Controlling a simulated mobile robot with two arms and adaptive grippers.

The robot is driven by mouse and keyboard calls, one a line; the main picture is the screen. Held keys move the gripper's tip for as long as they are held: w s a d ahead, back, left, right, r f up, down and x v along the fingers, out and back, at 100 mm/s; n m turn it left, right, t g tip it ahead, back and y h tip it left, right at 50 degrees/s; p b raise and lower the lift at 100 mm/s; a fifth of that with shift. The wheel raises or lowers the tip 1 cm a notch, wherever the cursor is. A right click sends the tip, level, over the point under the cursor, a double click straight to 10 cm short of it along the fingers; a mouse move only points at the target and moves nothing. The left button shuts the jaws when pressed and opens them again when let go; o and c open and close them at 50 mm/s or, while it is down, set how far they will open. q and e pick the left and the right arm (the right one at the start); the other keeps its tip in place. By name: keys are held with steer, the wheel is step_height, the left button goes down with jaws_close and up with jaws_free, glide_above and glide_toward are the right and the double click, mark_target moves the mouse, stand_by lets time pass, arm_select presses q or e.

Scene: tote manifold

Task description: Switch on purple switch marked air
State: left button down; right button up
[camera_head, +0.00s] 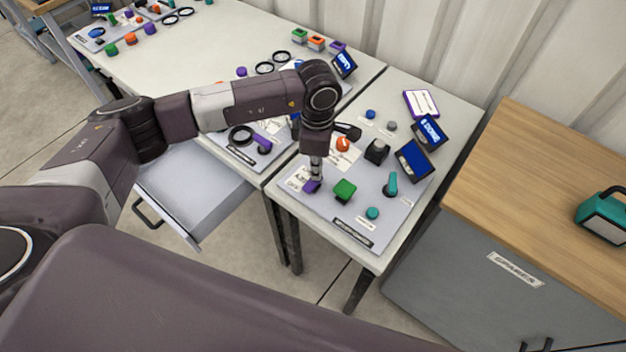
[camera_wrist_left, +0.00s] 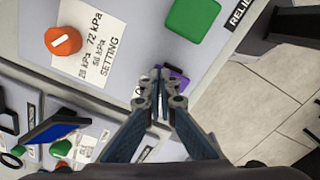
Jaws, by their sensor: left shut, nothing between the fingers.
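The purple switch (camera_head: 312,186) sits at the left front of the grey panel (camera_head: 300,208) on the right-hand table. My left gripper (camera_head: 315,178) is shut and empty and points down right at the switch. In the left wrist view the closed fingertips (camera_wrist_left: 160,80) overlap the purple switch (camera_wrist_left: 178,78) and cover part of it. I cannot tell whether they touch it or which way it is set. The label beside it is mostly hidden. My right gripper is not in view.
On the same panel are a green block (camera_head: 344,190), a teal lever (camera_head: 391,185), a teal button (camera_head: 372,213), an orange knob (camera_head: 343,144) and a black switch (camera_head: 377,151). Small screens (camera_head: 415,160) stand behind. An open drawer (camera_head: 190,190) juts out at the left.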

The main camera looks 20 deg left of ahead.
arm_select(q)
steer(key=shift+f, duration=0.25)
steer(key=shift+r+p, duration=1.5)
steer(key=shift+r, duration=2.05)
